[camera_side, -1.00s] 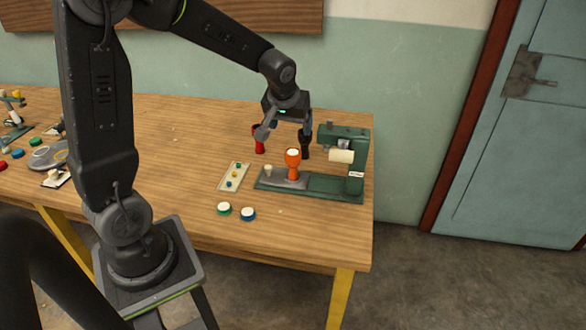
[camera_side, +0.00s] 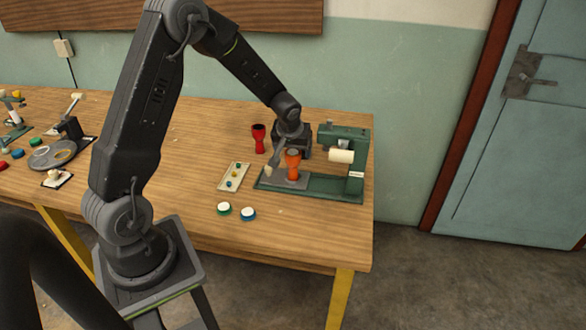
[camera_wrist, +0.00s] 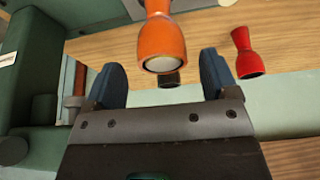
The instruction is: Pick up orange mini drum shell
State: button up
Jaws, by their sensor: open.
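The orange mini drum shell (camera_side: 293,166) stands upright on the green machine's base. In the wrist view the orange shell (camera_wrist: 161,42) has a pale round end toward me and lies just beyond and between the fingertips. My gripper (camera_side: 287,165) is open and low at the shell. In the wrist view my gripper (camera_wrist: 161,80) shows two blue-grey fingers spread apart, with nothing clamped between them. In the side view the wrist and one finger show behind and left of the shell; the other finger is mostly hidden.
The green machine (camera_side: 357,165) with a pale roller (camera_side: 341,156) stands close at the right. A red drum shell (camera_side: 259,138) stands behind left.

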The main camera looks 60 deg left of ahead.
aim_at(293, 165)
jog(key=x, duration=0.4)
jog(key=shift+s+f, duration=0.2)
jog(key=shift+c, duration=0.2)
jog(key=c, duration=1)
jog(key=shift+o, duration=0.2)
jog(key=shift+r, duration=0.1)
